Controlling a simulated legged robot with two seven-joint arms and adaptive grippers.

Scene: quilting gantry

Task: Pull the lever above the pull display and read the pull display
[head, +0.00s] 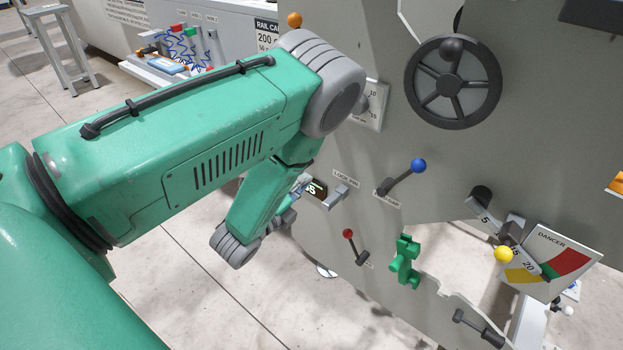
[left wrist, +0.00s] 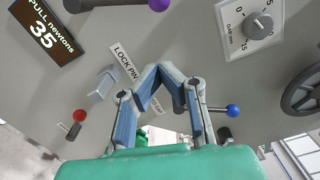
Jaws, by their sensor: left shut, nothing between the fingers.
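The pull display (left wrist: 46,28) is a dark panel reading "PULL newtons 35" at the upper left of the left wrist view. A dark lever with a purple knob (left wrist: 159,4) lies at the top edge of the left wrist view, near the display and cut off by the frame. It is hidden in the head view. My left gripper (left wrist: 159,72) is shut and empty, in front of the panel below the purple knob in that view. My right gripper is not in view.
Around the gripper are the lock pin (left wrist: 103,84), a red-knob lever (left wrist: 73,122) and a blue-knob lever (left wrist: 228,110). A gauge dial (left wrist: 256,25) and a handwheel (head: 453,82) are on the same panel. A dancer gauge (head: 553,262) stands lower right.

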